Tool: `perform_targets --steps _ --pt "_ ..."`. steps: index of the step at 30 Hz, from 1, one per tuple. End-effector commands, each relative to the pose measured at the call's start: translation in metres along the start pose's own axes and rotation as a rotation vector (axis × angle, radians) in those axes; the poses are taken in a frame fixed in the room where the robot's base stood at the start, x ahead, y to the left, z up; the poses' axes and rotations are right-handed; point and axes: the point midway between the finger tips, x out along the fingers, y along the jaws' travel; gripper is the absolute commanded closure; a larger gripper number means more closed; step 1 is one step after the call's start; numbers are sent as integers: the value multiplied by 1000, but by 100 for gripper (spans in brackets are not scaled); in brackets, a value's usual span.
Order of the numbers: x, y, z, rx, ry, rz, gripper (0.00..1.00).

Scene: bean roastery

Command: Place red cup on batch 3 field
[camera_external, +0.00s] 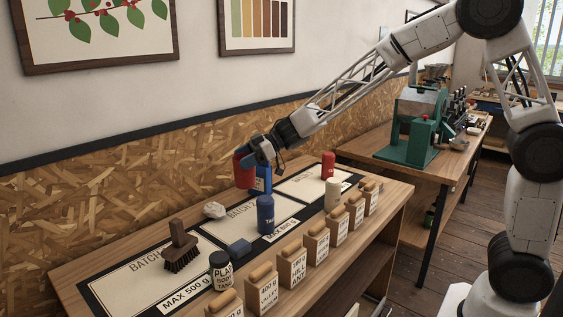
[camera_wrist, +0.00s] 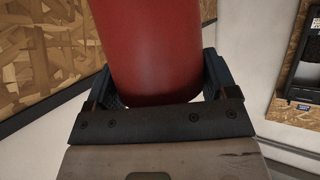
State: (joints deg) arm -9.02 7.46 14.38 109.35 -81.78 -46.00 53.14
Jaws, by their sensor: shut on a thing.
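My gripper (camera_external: 256,154) is shut on a red cup (camera_external: 243,172) and holds it tilted above the back of the table, over the middle field's far edge. In the wrist view the red cup (camera_wrist: 150,50) fills the space between the dark fingers (camera_wrist: 160,95). The far right field (camera_external: 303,187) is probably batch 3.
A blue canister (camera_external: 265,214) and another blue one (camera_external: 262,180) stand near the middle field. Several wooden-lidded boxes (camera_external: 292,263) line the front edge.

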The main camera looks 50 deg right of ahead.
Motion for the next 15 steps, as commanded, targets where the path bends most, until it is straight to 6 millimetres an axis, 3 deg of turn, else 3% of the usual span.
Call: perform_targets --steps 15 --pt "-109 75 45 43 -1 101 62"
